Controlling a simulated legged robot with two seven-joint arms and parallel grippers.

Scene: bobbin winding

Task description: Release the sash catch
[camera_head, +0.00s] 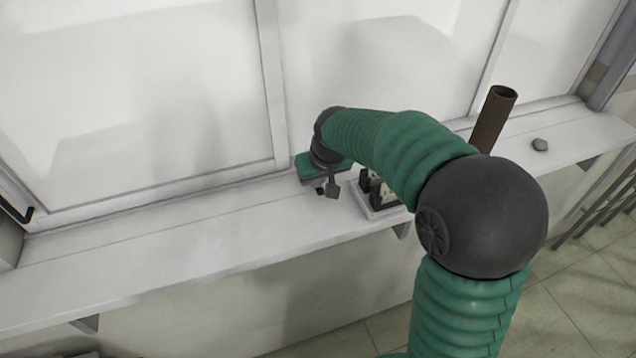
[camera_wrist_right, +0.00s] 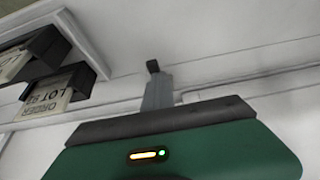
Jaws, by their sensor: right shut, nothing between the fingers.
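A dark hooked fitting (camera_head: 18,212) sits at the lower left corner of the pale sash (camera_head: 130,100) in the head view. It looks like the catch, but its set is too small to tell. My right gripper (camera_head: 333,191) is far to the right of it, low over the white ledge near the middle upright. In the right wrist view my right gripper (camera_wrist_right: 153,68) shows grey fingers together with a dark tip, shut and empty. It is apart from the dark fitting. My left gripper is not in view.
A small tray (camera_head: 373,211) with dark card holders stands on the white ledge (camera_head: 190,240) just right of my gripper; lettered cards (camera_wrist_right: 45,100) show in the wrist view. The ledge's left part is clear.

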